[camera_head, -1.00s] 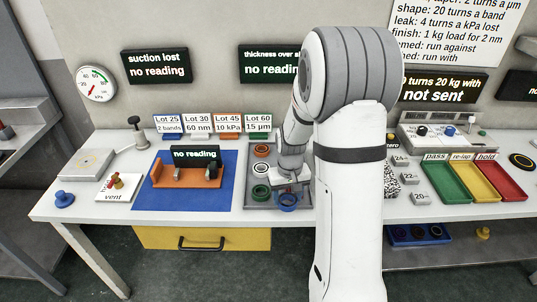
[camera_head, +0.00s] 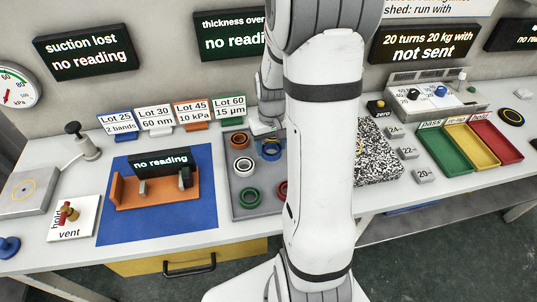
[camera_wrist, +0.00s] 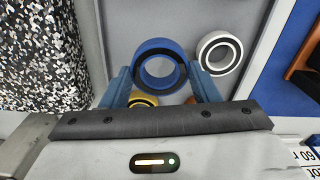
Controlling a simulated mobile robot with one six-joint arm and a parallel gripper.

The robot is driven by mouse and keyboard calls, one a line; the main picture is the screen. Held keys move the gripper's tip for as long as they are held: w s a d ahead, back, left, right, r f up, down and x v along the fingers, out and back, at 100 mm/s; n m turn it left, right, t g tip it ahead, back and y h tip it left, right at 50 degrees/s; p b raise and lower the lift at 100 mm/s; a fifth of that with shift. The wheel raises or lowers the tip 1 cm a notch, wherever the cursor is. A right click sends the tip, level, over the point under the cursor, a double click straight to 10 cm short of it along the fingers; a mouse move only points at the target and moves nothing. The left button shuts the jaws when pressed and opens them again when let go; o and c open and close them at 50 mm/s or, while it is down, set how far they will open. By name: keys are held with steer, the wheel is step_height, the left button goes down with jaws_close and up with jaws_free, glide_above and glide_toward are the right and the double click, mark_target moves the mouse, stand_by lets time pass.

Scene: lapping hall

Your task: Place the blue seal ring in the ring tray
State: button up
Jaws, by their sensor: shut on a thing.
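The blue seal ring (camera_head: 271,157) is in my gripper (camera_head: 268,136), over the back right part of the grey ring tray (camera_head: 258,181). In the wrist view the blue ring (camera_wrist: 142,62) sits between the two blue-grey fingers (camera_wrist: 162,82), which are shut on it. It looks larger there than the white ring (camera_wrist: 220,53), which lies in the tray. I cannot tell exactly how high the blue ring is above the tray floor.
The tray also holds an orange ring (camera_head: 240,140), a green ring (camera_head: 249,198) and a red ring (camera_head: 282,190), partly hidden by my arm. A yellow ring (camera_wrist: 143,101) shows close by. A speckled block (camera_head: 378,150) stands to the right. An orange fixture (camera_head: 150,190) stands left.

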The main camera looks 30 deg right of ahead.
mark_target(271, 164)
steer(key=shift+s+f, duration=0.1)
steer(key=shift+f, duration=2.35)
steer(key=shift+f, duration=0.15)
steer(key=o, duration=0.7)
step_height(271, 164, up, 11)
steer(key=s+a+r+t, duration=0.1)
steer(key=s+a+r, duration=0.2)
steer(key=s+a, duration=0.1)
steer(key=s+a+r+n, duration=0.1)
steer(key=s+a+r, duration=0.2)
steer(key=s+a, duration=0.1)
steer(key=s+a+r+t, duration=0.1)
steer(key=s+a+r, duration=0.3)
steer(key=s, duration=0.2)
steer(key=shift+a+t, duration=0.15)
steer(key=shift+t, duration=0.15)
